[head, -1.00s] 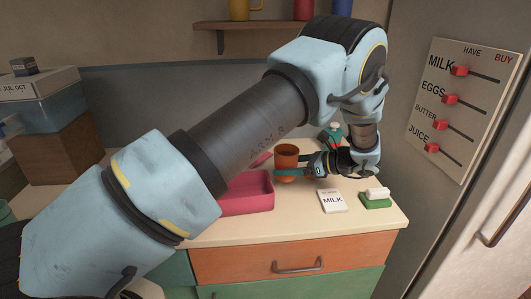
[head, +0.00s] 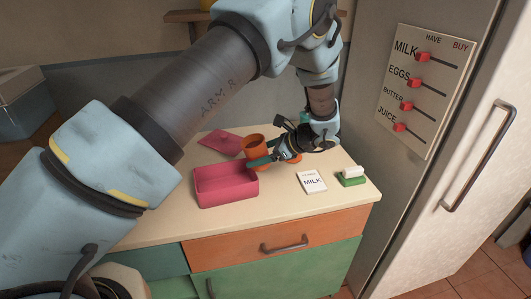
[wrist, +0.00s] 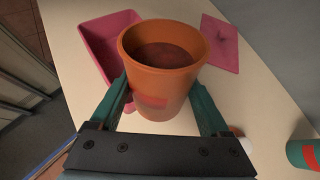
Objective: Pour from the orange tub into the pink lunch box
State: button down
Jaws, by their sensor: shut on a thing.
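My gripper (head: 268,160) is shut on the orange tub (head: 255,146), with one finger on each side of it. The wrist view shows the tub (wrist: 160,95) from above, with reddish-brown contents inside. The open pink lunch box (head: 226,197) sits on the counter, left of the tub and nearer the front. In the wrist view the lunch box (wrist: 92,48) is beyond and left of the tub, partly hidden by it. The tub is beside the box's right back corner in the head view. I cannot tell its exact height above the counter.
A flat pink lid (head: 216,142) lies behind the lunch box. A milk card (head: 311,182) and a green block with a white top (head: 351,177) are at the right. A teal container (wrist: 304,157) is right of my gripper. The counter's front strip is clear.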

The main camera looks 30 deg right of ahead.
jog(key=shift+w+a+r+h+p, duration=0.2)
jog(key=shift+a+r, duration=0.1)
jog(key=shift+a, duration=0.2)
jog(key=shift+w+a+r+h+p, duration=0.2)
jog(key=shift+a+r, duration=0.1)
jog(key=shift+a, duration=0.2)
jog(key=shift+d+r+n+g+h, duration=0.15)
jog(key=shift+n+g+h, duration=0.1)
jog(key=shift+g+h, duration=0.25)
jog(key=shift+d+r+n+g+h, duration=0.15)
jog(key=shift+n+g+h, duration=0.15)
jog(key=shift+h, duration=0.3)
jog(key=h+b, duration=0.1)
jog(key=f+g+h+b, duration=0.1)
jog(key=shift+s+d+f+n+b, duration=0.1)
jog(key=shift+s+d+n+b, duration=0.1)
jog(key=shift+d+n+b, duration=0.1)
jog(key=shift+h, duration=0.4)
jog(key=shift+f+n+g+h+b, duration=0.2)
jog(key=shift+h+b, duration=0.3)
jog(key=shift+b, duration=0.8)
jog(key=shift+f+n+g+h+b, duration=0.15)
jog(key=shift+g+h+b, duration=0.25)
jog(key=shift+b, duration=0.9)
jog(key=shift+a+r+g+h+b, duration=0.1)
jog(key=shift+r+g+h+b, duration=0.2)
jog(key=shift+r+h+b, duration=0.45)
